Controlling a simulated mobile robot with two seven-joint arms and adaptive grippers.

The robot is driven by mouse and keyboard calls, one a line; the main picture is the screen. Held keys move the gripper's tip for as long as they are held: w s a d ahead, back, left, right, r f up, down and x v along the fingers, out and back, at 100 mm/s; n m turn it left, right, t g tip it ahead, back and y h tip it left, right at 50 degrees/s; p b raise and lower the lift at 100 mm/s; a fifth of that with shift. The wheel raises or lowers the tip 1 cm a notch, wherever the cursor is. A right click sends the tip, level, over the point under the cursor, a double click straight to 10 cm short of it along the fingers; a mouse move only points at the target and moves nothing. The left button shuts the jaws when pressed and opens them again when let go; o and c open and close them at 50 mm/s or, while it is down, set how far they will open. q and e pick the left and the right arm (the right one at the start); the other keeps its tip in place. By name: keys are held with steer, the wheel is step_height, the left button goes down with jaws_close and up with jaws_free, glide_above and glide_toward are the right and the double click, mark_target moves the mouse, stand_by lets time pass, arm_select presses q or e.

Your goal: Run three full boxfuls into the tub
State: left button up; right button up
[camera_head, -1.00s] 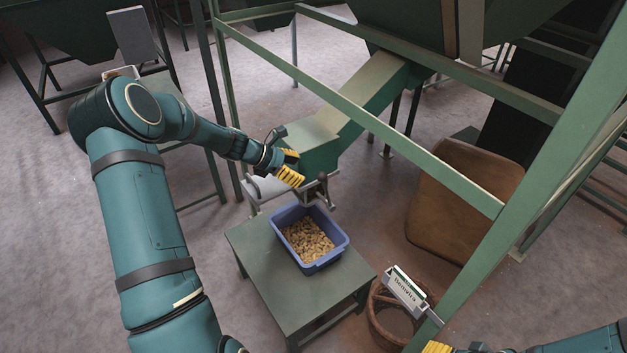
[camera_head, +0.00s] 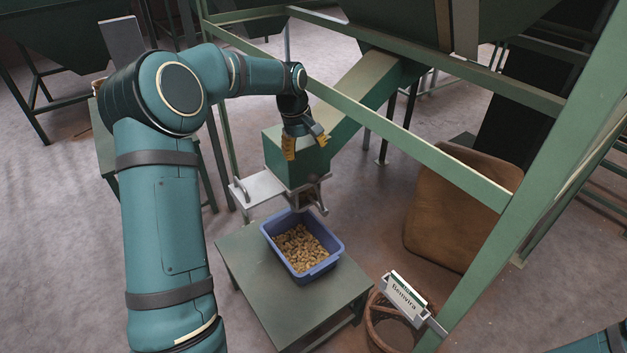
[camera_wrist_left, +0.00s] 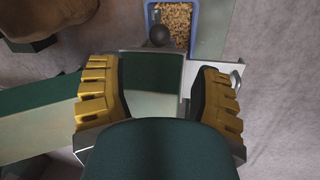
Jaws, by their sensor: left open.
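A blue box (camera_head: 333,257) stands on a low green table, with brown nuts (camera_head: 300,246) in it below the rim. It also shows in the left wrist view (camera_wrist_left: 196,30). The green hopper chute (camera_head: 350,112) slopes down to its mouth just above the box; a pale metal plate (camera_head: 258,189) sticks out there. A dark round knob (camera_wrist_left: 160,36) shows near the mouth. My left gripper (camera_head: 305,146) is open and empty, pointing down over the chute's lower end; its yellow fingers (camera_wrist_left: 158,95) are apart. My right gripper is out of view.
The low table (camera_head: 240,262) has bare top around the box. A large brown rounded thing (camera_head: 455,210) lies farther right. Green frame bars (camera_head: 410,150) cross before the chute.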

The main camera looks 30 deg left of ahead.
mark_target(312, 174)
arm_select(q)
steer(key=f, duration=0.3)
steer(key=w+d+f, duration=0.1)
steer(key=f, duration=0.3)
steer(key=w+f, duration=0.1)
steer(key=f, duration=0.3)
steer(key=shift+d+f+b, duration=0.15)
steer(key=shift+f+b, duration=0.1)
steer(key=shift+b, duration=0.1)
jaws_close()
